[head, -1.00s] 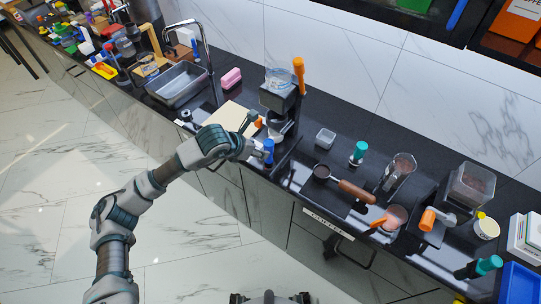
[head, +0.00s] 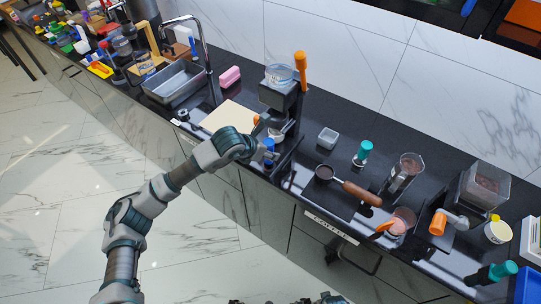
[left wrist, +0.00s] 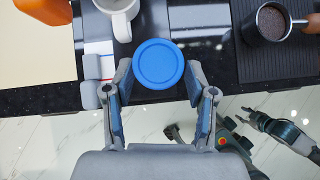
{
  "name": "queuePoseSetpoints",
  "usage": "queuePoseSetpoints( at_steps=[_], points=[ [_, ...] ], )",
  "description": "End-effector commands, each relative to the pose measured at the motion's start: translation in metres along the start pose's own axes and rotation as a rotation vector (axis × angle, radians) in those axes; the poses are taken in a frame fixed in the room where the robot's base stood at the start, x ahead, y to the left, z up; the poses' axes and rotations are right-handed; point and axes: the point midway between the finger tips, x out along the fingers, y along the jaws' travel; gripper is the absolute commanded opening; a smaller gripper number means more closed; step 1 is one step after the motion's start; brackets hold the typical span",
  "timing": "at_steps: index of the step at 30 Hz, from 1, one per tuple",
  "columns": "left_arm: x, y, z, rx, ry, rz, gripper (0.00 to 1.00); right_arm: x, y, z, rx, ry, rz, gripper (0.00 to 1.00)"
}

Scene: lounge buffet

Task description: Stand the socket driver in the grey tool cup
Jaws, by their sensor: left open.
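A blue round-topped piece (head: 268,145) stands near the front edge of the black counter. It may be the socket driver's handle, but its lower part is hidden. My left gripper (head: 262,147) is over it. In the left wrist view the blue round top (left wrist: 158,64) lies between the spread fingers of my left gripper (left wrist: 160,95), with gaps on both sides. I cannot make out a grey tool cup for certain; a small grey square container (head: 327,138) stands to the right. My right gripper (left wrist: 285,128) shows small, low over the floor.
A white mug (left wrist: 121,22) and an orange object (left wrist: 45,8) are close beyond the left fingers. A portafilter (head: 345,186) lies to the right on a dark mat. A teal-topped tool (head: 363,152), a glass jug (head: 404,170) and a sink (head: 175,82) line the counter.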

Motion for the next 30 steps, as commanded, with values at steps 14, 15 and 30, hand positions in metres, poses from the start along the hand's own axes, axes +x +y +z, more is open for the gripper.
queuePoseSetpoints(
  at_steps=[14, 15, 30],
  points=[
    [0.0, 0.001, 0.0, 0.0, 0.0, 0.001, 0.0, 0.001, 0.0, -0.001, 0.0, -0.001, -0.001, 0.4],
    [-0.001, 0.001, 0.001, 0.0, 0.0, 0.001, 0.0, 0.0, 0.0, 0.0, 0.0, 0.001, -0.001, 0.4],
    [-0.021, 0.0, 0.018, 0.0, -0.003, 0.001, 0.0, -0.015, 0.001, -0.006, 0.0, 0.009, 0.001, 0.4]
  ],
)
